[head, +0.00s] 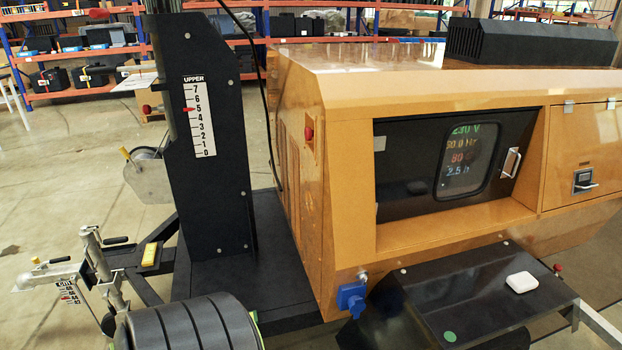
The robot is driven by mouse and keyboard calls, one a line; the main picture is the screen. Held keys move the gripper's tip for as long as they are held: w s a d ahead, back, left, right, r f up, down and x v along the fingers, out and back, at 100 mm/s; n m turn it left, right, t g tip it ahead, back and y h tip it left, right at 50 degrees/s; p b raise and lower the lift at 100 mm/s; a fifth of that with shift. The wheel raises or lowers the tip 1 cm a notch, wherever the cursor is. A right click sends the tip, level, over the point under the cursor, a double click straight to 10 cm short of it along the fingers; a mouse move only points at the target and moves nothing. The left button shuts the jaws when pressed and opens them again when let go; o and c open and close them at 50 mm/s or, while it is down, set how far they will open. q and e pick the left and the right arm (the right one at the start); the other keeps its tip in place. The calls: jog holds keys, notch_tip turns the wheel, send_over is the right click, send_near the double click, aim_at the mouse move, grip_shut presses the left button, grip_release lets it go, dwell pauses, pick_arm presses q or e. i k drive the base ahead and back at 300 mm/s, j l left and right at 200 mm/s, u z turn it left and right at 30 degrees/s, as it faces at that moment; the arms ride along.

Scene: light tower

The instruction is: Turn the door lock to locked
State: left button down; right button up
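An orange light tower cabinet (345,150) fills the middle and right. At the far right, an orange door (583,140) carries a small dark latch unit with a silver lever (583,181); the lever lies roughly level, pointing right. This may be the door lock, but its locked or unlocked marking is too small to read. A dark door with a window (455,165) sits to its left, with a silver pull handle (511,162) on its right side. It appears shut, and a lit display shows through its window. Neither of my grippers is in view.
A black mast with a number scale (198,115) stands left of the cabinet. A black fender (470,290) with a white box (522,282) juts out below the doors. A blue socket (351,298) hangs at the cabinet's lower corner. Open floor (60,190) lies at left.

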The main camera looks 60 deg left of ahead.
aim_at(363, 277)
jog(key=u, duration=1.5)
